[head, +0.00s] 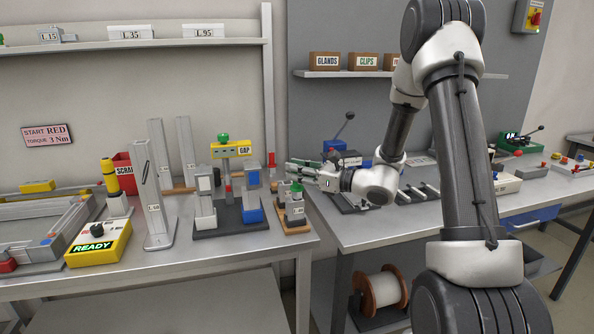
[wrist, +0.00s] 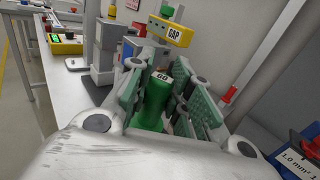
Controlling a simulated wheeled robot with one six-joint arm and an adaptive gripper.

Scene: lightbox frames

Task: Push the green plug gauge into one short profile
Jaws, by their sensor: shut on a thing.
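I cannot tell which profile is the short one.
A fixture with a yellow GAP sign (head: 231,150) and a green knob stands left of my gripper. A small labelled block on a wooden base (head: 293,228) is just below it. A yellow READY box (head: 97,245) sits further left. A gap separates the two benches.

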